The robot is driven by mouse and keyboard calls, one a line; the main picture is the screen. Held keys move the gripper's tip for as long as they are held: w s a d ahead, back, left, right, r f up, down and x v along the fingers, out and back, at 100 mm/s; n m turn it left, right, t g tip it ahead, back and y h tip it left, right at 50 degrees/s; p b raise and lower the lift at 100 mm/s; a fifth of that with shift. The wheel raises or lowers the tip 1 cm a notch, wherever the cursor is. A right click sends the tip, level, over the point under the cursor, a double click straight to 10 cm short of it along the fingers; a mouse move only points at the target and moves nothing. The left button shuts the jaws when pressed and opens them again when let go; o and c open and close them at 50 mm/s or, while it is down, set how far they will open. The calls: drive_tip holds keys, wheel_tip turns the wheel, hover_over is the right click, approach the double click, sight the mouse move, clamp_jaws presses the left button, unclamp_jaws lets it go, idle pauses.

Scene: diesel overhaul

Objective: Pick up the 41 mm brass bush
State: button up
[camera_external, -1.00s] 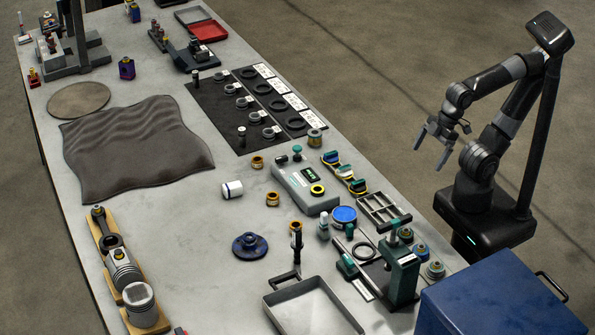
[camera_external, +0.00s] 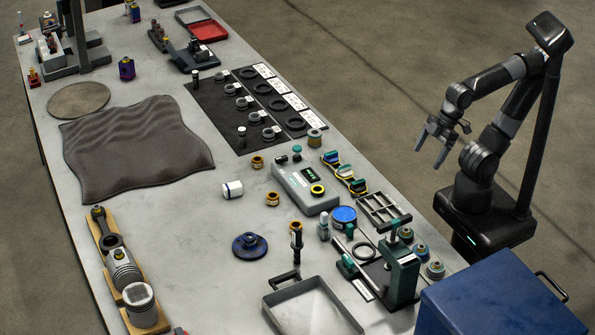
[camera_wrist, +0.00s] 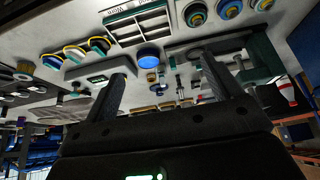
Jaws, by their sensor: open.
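Two small brass-coloured bushes stand on the grey bench in the external view: one bush (camera_external: 257,162) left of the grey gauge box, the other bush (camera_external: 272,198) nearer the camera. A similar brass ring (camera_external: 296,227) sits at the top of a dark upright tool. No size marking is readable, so I cannot tell which is 41 mm. My gripper (camera_external: 431,150) is open and empty, off the bench's right side and well apart from the bushes. In the wrist view my gripper (camera_wrist: 163,72) shows two spread fingers with nothing between them in contact.
A blue cabinet (camera_external: 500,300) is at the lower right.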

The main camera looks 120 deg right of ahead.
drive_tip(key=c, duration=0.4)
drive_tip(key=shift+w, duration=0.1)
drive_tip(key=w+d+r+g, duration=0.2)
drive_tip(key=w+r, duration=0.2)
drive_tip(key=w, duration=0.7)
drive_tip(key=g, duration=0.4)
hover_over(296, 224)
wheel_tip(296, 224, down, 14)
drive_tip(key=shift+f, duration=5.05)
